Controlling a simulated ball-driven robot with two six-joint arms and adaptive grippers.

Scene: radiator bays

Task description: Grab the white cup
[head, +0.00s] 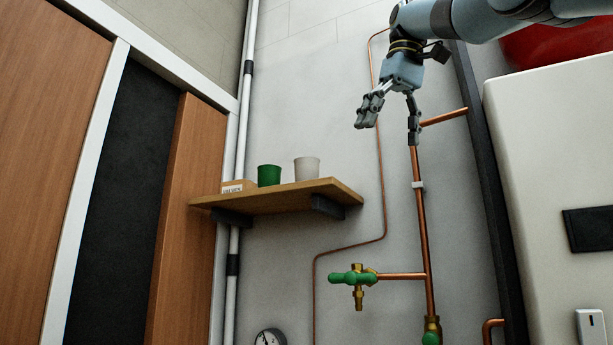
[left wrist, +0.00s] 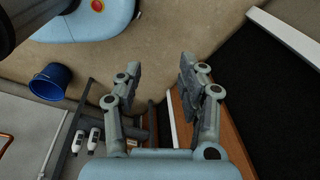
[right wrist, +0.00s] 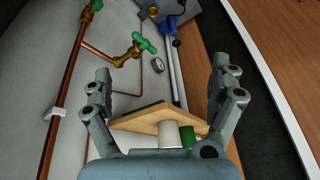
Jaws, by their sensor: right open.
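The white cup (head: 307,168) stands upright on a small wooden shelf (head: 280,197) on the wall, at the shelf's right part. In the right wrist view the white cup (right wrist: 169,134) shows low in the middle, between my open fingers. My right gripper (head: 388,122) is open and empty in the head view, above and to the right of the cup and apart from it. It also shows in the right wrist view (right wrist: 161,85). My left gripper (left wrist: 153,80) is open and empty in the left wrist view, with floor behind it, and is not in the head view.
A green cup (head: 269,175) stands just left of the white cup, with a small labelled box (head: 238,186) beyond it. Copper pipes (head: 421,230) with a green-handled valve (head: 352,278) run right of the shelf. A white boiler (head: 555,150) stands far right. A blue bucket (left wrist: 50,82) is on the floor.

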